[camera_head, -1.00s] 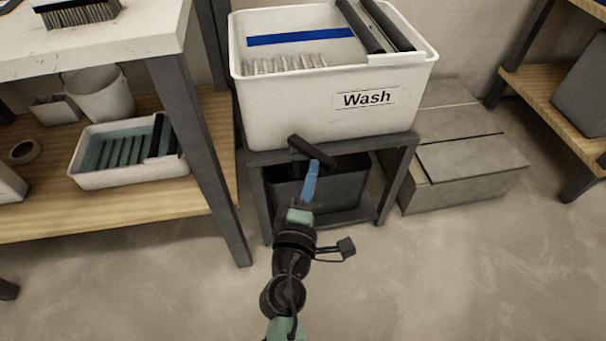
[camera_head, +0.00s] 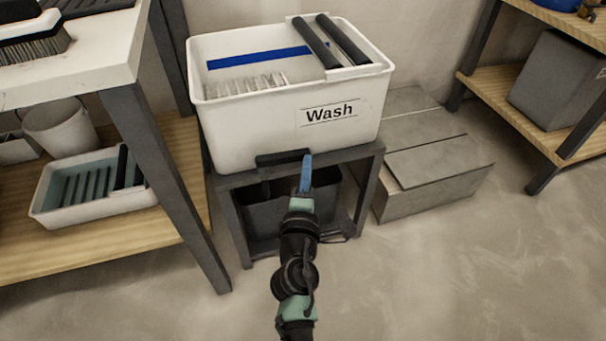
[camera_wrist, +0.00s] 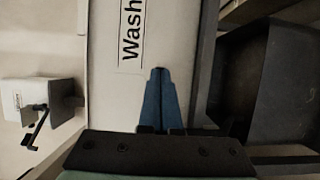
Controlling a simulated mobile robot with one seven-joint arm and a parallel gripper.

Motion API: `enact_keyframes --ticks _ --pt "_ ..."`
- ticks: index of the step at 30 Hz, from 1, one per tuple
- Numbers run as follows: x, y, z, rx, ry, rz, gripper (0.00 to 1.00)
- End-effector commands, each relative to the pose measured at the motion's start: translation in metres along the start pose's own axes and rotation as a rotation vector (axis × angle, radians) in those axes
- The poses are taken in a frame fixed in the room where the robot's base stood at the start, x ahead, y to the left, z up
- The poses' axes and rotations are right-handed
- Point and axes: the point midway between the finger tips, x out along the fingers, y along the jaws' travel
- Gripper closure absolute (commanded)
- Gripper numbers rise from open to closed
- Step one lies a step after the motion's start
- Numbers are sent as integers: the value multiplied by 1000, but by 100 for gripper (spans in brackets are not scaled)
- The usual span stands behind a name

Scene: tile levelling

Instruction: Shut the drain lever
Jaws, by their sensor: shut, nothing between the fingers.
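The drain lever (camera_head: 280,158) is a black bar at the lower front of the white Wash tub (camera_head: 245,135). It lies roughly along the tub's bottom edge. My gripper (camera_head: 307,158) is shut and empty, with its blue fingertips at the lever's right end in the head view. I cannot tell whether they touch. In the wrist view my gripper (camera_wrist: 160,75) points at the tub front (camera_wrist: 108,95) beside the Wash label. I cannot make out the lever there.
The tub stands on a dark metal stand (camera_head: 374,180) with a black bin (camera_head: 262,212) below. A grey stepped block (camera_head: 425,190) is at the right. A workbench leg (camera_head: 170,190) is at the left. The front floor is clear.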

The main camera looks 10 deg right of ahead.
Motion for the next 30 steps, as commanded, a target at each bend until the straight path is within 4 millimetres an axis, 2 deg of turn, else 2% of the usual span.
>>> enact_keyframes --ticks 10,30 --pt "11 0 1 1 -1 0 100" --pt "12 2 3 2 -3 2 100"
